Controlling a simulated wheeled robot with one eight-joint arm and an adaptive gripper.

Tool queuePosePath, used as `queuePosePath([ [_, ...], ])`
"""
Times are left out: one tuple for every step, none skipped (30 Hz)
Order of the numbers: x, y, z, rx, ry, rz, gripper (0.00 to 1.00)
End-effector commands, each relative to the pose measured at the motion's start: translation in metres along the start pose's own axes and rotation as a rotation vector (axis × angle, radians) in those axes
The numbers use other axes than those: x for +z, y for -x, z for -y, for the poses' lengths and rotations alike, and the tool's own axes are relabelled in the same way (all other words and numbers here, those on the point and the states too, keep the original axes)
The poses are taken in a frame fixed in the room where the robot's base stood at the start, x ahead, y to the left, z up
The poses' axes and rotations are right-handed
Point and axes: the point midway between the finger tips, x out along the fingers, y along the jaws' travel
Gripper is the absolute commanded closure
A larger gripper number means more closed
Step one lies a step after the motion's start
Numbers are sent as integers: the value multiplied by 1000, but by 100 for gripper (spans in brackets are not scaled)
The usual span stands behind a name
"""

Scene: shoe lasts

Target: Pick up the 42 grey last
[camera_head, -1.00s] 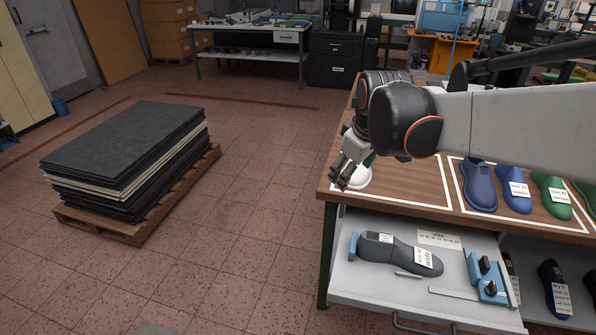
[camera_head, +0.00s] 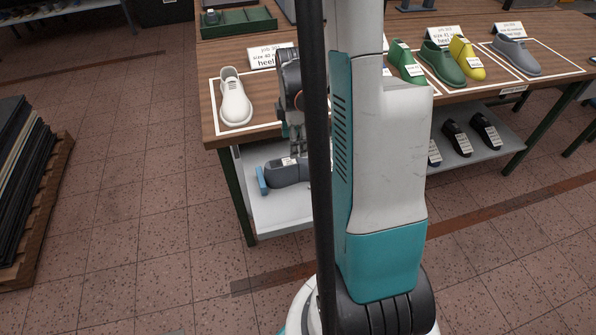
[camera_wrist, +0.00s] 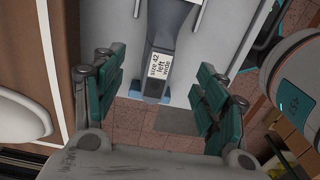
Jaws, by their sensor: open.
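In the wrist view this grey last (camera_wrist: 171,28) carries a white label (camera_wrist: 161,65) reading "size 42 left wide". My gripper (camera_wrist: 160,85) is open, with teal finger pads on either side of the last's labelled end; contact is not visible.
A white last (camera_head: 235,103) stands on the tabletop close left of my gripper. Green, yellow and grey lasts (camera_head: 515,55) stand farther right. Dark lasts (camera_head: 457,138) lie on the lower shelf. A stack of dark sheets (camera_head: 20,170) is at left; floor between is clear.

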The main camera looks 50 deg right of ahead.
Motion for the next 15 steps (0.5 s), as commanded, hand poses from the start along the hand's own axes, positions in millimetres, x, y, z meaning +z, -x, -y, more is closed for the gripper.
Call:
queuePosePath([
  [0,-12,0,0,0,0,34],
  [0,-17,0,0,0,0,34],
  [0,-22,0,1,0,0,34],
  [0,-26,0,1,0,0,34],
  [0,-29,0,1,0,0,34],
  [0,-32,0,1,0,0,34],
  [0,-34,0,1,0,0,34],
  [0,-35,0,1,0,0,34],
  [0,-36,0,1,0,0,34],
  [0,-37,0,1,0,0,34],
  [0,-38,0,1,0,0,34],
  [0,-40,0,1,0,0,34],
  [0,-43,0,1,0,0,34],
  [0,-46,1,1,0,0,34],
  [0,-51,1,1,-1,0,34],
])
